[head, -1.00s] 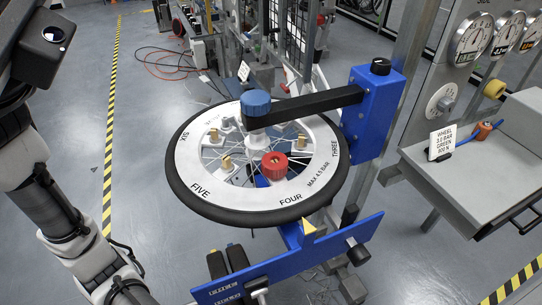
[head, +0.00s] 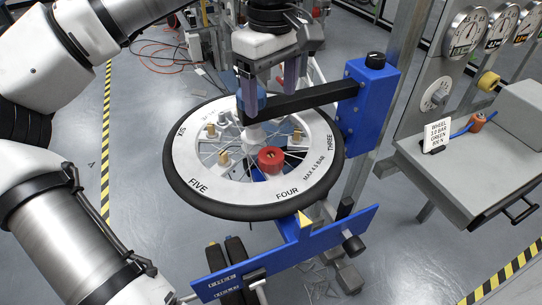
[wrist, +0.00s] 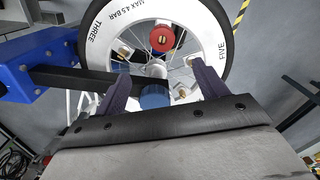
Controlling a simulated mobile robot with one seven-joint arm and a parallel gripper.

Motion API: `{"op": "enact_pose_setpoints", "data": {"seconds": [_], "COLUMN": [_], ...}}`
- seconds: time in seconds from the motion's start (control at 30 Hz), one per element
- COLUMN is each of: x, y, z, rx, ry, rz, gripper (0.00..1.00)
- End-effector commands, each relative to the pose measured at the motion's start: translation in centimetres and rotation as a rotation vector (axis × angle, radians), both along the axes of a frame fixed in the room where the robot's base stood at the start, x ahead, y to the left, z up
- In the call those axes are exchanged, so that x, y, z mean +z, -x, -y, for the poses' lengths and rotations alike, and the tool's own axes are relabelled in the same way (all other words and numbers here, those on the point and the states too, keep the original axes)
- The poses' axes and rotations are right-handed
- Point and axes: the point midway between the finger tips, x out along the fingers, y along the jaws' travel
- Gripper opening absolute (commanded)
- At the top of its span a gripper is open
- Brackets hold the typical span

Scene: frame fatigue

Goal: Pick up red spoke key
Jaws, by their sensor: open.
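The red spoke key (head: 271,160) is a round red knob-like piece on the spokes of the wheel, near the word FOUR. In the wrist view the red spoke key (wrist: 163,39) lies beyond my fingertips, near the top. My gripper (head: 266,108) is open and empty above the far half of the wheel, around the level of the blue hub knob. In the wrist view my gripper's two fingers (wrist: 158,75) stand wide apart, with the blue knob (wrist: 155,97) seen between them. The spoke key is apart from both fingers.
The wheel (head: 228,201) has a black tyre and white rim. A black bar (head: 318,98) runs from a blue post (head: 367,105) to the hub, close under my gripper. Brass nipples stand among the spokes. A grey bench (head: 456,175) with gauges is at right.

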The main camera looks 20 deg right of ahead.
Motion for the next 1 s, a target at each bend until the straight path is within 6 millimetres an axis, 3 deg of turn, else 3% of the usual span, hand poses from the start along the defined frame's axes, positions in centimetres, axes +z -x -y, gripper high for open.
{"op": "enact_pose_setpoints", "data": {"seconds": [0.4,0.67,1.0], "x": [-7.0,-8.9,-13.3], "y": [0.1,0.3,0.8], "z": [-0.1,-0.1,-0.3], "rx": [-0.001,-0.001,-0.001], "ry": [-0.003,0.0,0.002], "rz": [-0.003,-0.002,-0.004], "gripper": [0.72,0.72,0.72]}}
